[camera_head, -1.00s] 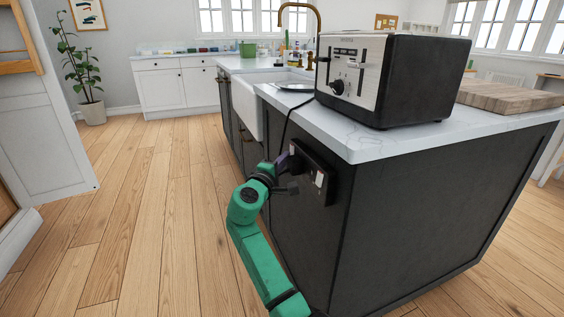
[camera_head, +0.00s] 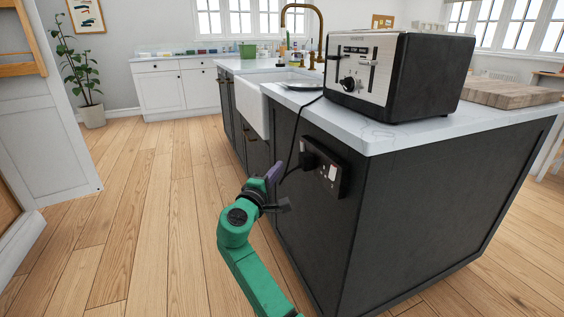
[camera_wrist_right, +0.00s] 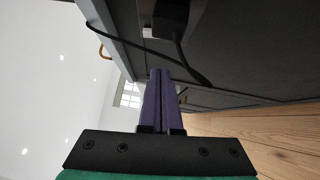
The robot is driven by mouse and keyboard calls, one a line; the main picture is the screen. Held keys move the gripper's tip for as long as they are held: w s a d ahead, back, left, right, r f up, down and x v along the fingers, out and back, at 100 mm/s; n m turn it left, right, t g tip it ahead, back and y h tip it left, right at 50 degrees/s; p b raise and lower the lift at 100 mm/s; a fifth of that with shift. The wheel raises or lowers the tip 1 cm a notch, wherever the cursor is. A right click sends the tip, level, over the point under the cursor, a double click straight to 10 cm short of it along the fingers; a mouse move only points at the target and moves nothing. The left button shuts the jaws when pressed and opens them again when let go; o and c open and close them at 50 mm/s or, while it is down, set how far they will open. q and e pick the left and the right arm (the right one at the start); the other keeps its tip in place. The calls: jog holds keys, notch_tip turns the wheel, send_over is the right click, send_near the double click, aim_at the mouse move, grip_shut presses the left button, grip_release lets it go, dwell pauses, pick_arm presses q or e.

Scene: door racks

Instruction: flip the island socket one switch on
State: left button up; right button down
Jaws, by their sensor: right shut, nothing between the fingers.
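The island socket (camera_head: 324,172) is a dark double plate on the near end of the dark kitchen island. A black plug (camera_head: 309,160) sits in its left side, with a cord running up to the counter. A light switch and a small red mark show on the plate. My right gripper (camera_head: 274,172) is shut and empty, to the left of the socket and apart from it. In the right wrist view its purple fingers (camera_wrist_right: 160,100) are together, and the plug (camera_wrist_right: 171,18) with its cord shows beyond them. My left gripper is not in view.
A toaster (camera_head: 399,76) stands on the island's white counter (camera_head: 372,137), with a wooden board (camera_head: 508,93) to its right. The black cord (camera_head: 292,143) hangs near my right gripper. Wooden floor (camera_head: 160,220) is clear left of the island.

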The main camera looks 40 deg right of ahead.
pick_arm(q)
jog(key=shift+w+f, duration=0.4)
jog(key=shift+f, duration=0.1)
pick_arm(e)
jog(key=v, duration=0.4)
jog(key=shift+a, duration=0.4)
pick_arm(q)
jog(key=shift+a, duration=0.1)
